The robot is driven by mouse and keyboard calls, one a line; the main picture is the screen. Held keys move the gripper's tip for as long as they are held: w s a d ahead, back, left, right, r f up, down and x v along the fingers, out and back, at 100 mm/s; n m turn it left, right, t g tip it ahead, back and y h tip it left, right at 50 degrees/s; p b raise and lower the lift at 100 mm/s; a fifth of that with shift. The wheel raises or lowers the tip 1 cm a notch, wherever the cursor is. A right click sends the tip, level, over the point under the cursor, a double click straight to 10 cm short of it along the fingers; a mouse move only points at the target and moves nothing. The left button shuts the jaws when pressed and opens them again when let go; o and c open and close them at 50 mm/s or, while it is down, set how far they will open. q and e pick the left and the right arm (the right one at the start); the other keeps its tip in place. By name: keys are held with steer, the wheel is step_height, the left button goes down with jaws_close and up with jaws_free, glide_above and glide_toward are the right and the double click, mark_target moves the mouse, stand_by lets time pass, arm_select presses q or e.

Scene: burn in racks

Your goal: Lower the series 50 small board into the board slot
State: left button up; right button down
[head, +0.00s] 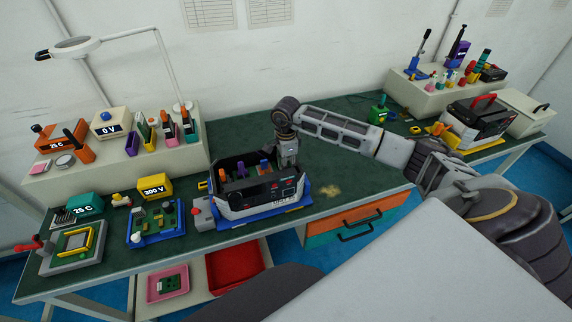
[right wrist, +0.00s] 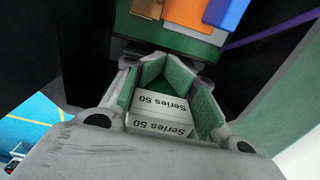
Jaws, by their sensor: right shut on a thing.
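My right gripper (head: 287,165) comes in from the right and points down at the right rear of the open-topped unit (head: 258,195). In the right wrist view my right gripper (right wrist: 168,75) is shut on the series 50 small board (right wrist: 160,104), whose white top reads "Series 50". The board's lower part is hidden between the fingers. Several coloured boards stand inside the unit; orange and blue ones (right wrist: 235,12) show past the fingertips. The board slot itself is hidden, and I cannot tell whether the board touches it. My left gripper is not in view.
The unit stands on a blue base on the green bench (head: 350,185). Left of it lie a blue board fixture (head: 155,225) and a yellow 300 V meter (head: 156,188). A magnifier lamp (head: 70,46) rises behind. The bench right of the unit is mostly clear.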

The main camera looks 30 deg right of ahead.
steer(key=shift+f+b, duration=0.2)
steer(key=shift+b, duration=0.1)
stand_by(0.5)
stand_by(0.4)
steer(key=c, duration=1.1)
jaws_free()
steer(key=shift+r, duration=6)
